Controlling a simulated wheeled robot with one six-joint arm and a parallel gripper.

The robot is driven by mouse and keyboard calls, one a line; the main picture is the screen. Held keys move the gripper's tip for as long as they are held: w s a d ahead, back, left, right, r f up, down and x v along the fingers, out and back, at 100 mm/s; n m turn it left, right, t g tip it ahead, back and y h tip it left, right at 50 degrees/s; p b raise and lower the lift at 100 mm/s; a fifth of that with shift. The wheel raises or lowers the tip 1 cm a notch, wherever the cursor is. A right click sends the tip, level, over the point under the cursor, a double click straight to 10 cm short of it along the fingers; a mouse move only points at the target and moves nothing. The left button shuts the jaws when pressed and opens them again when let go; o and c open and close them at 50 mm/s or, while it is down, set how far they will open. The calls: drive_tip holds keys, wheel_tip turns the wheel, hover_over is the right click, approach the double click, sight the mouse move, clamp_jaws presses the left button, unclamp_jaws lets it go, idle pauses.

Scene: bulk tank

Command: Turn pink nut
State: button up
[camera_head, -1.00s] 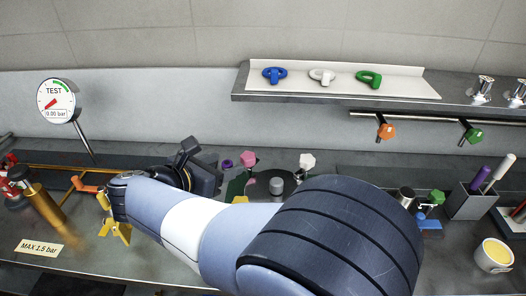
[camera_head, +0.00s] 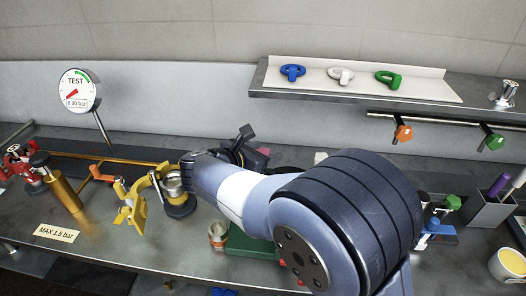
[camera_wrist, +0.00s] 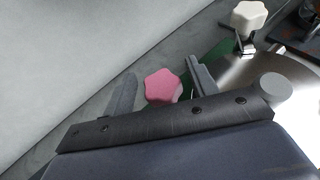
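The pink nut (camera_wrist: 163,86) is a star-shaped knob in the wrist view, between the two fingers of my gripper (camera_wrist: 160,90). The fingers are apart, with a visible gap on the left; whether the right finger touches the nut I cannot tell. In the head view only a small pink part of the nut (camera_head: 263,151) shows behind my wrist, and my gripper (camera_head: 247,140) is mostly hidden by my own arm. A white nut (camera_wrist: 249,16) stands to the upper right in the wrist view, and its top (camera_head: 320,157) just shows in the head view.
A pressure gauge (camera_head: 77,90) reads 0.00 bar at the left. A yellow clamp (camera_head: 132,207) and brass cylinder (camera_head: 64,192) stand below it. A shelf with blue, white and green rings (camera_head: 388,80) runs along the back wall. A metal tank top (camera_wrist: 225,85) lies right of the nut.

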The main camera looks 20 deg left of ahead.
drive_tip(key=c, duration=0.9)
drive_tip(key=shift+c, duration=0.2)
drive_tip(key=shift+n+y, duration=0.4)
drive_tip(key=n+y+b, duration=0.1)
drive_tip(key=n+y, duration=0.1)
drive_tip(key=n+y+b, duration=0.2)
drive_tip(key=y, duration=0.1)
drive_tip(key=shift+d+f+n+y, duration=0.15)
drive_tip(key=shift+n+y, duration=0.15)
drive_tip(key=shift+n, duration=0.1)
drive_tip(key=n+g+y+b, duration=0.1)
drive_tip(key=n+y+b, duration=0.1)
drive_tip(key=n+y, duration=0.1)
drive_tip(key=shift+y, duration=0.3)
drive_tip(key=shift+n+g+y+b, duration=0.8)
drive_tip(key=shift+n+g+y, duration=0.1)
drive_tip(key=shift+n+y, duration=0.15)
drive_tip(key=shift+r+n, duration=0.2)
drive_tip(key=shift+n, duration=0.05)
